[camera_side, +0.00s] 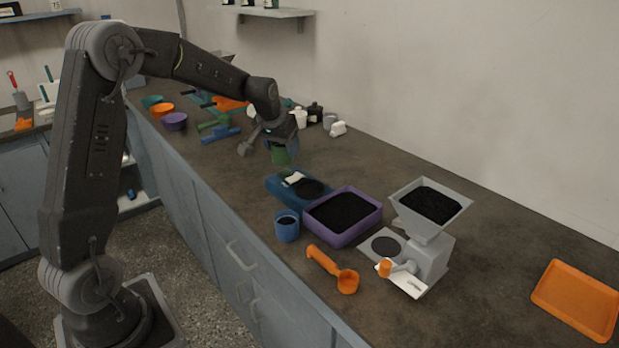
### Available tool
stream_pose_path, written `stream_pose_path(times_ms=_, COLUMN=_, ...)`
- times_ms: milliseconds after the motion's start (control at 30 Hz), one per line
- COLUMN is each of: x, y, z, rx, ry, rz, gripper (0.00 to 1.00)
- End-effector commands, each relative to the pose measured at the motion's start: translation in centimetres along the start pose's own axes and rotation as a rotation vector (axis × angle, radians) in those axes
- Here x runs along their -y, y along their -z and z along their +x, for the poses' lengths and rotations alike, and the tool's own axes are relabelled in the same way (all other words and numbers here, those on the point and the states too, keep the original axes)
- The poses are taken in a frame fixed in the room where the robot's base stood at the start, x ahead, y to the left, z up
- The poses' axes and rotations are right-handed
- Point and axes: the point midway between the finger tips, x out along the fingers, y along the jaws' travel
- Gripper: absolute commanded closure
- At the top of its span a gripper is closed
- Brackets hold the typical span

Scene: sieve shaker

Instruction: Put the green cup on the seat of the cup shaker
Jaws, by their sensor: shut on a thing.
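The green cup (281,156) hangs below my gripper (278,143), which is shut on it. The cup is in the air above the counter, and the gripper and wrist hide its upper part. The cup shaker, seemingly the blue device (283,188) with a dark round seat (307,188) and a white part (294,177), stands on the counter below and slightly right of the cup. A gap shows between the cup and the device. I see nothing on the seat.
A purple tray (336,239) of dark material and a blue cup (287,228) stand close to the device. An orange scoop (325,262), a grey hopper machine (432,255) and an orange tray (578,299) are nearer right. Bowls, scoops and jars (315,112) stand behind.

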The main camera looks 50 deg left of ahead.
Motion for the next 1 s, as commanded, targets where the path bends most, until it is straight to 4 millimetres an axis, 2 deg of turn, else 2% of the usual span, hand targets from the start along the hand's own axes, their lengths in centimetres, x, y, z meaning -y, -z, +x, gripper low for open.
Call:
stream_pose_path(times_ms=100, x=-2.7, y=0.2, z=2.0, rx=0.001, ry=-0.002, rz=0.006, gripper=0.71)
stream_pose_path(times_ms=333, x=-6.0, y=0.6, z=4.4, rx=0.0, ry=0.0, rz=0.001, gripper=0.71)
stream_pose_path(times_ms=533, x=-6.6, y=0.5, z=5.3, rx=0.0, ry=0.001, rz=-0.001, gripper=0.71)
stream_pose_path(times_ms=800, x=-6.6, y=-0.8, z=8.4, rx=0.0, ry=0.001, rz=0.0, gripper=0.71)
stream_pose_path(times_ms=1000, x=-6.5, y=-0.8, z=8.5, rx=-0.002, ry=0.001, rz=-0.001, gripper=0.71)
